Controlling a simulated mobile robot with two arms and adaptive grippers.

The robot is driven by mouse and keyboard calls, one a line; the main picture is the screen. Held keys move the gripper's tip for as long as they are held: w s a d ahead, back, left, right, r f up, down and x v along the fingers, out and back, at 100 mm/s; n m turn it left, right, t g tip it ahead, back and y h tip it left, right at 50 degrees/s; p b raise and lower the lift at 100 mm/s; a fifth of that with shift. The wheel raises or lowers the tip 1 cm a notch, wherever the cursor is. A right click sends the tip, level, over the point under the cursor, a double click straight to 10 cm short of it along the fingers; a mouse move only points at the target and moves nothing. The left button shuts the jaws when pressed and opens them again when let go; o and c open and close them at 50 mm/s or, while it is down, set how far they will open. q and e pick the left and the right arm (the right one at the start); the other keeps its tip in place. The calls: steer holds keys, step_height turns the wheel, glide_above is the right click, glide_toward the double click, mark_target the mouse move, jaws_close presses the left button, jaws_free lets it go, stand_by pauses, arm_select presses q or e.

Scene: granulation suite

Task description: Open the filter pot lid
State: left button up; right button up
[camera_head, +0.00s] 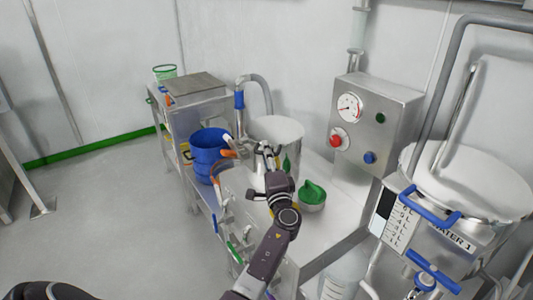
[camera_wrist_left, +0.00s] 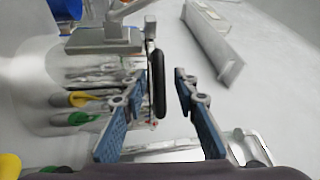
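A pale round steel pot (camera_head: 278,128) stands on the bench behind my left gripper in the head view. I cannot tell for sure whether it is the filter pot, and no lid edge shows clearly. My left gripper (camera_head: 256,152) is over the steel equipment in front of this pot. In the left wrist view, its blue-padded fingers (camera_wrist_left: 167,85) are apart. A dark upright bar, like a handle (camera_wrist_left: 158,82), shows between them, close to the left finger; contact cannot be told. My right gripper is not in view.
A blue bucket (camera_head: 208,148) stands left of the gripper. A green-topped bowl (camera_head: 312,194) sits to its right. A gauge box (camera_head: 375,120) and the large WATER 1 vessel (camera_head: 470,185) stand further right. Tools with yellow and green handles (camera_wrist_left: 75,99) crowd the wrist view's left. Floor at left is clear.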

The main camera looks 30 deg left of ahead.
arm_select(q)
steer(key=shift+c, duration=0.5)
jaws_close()
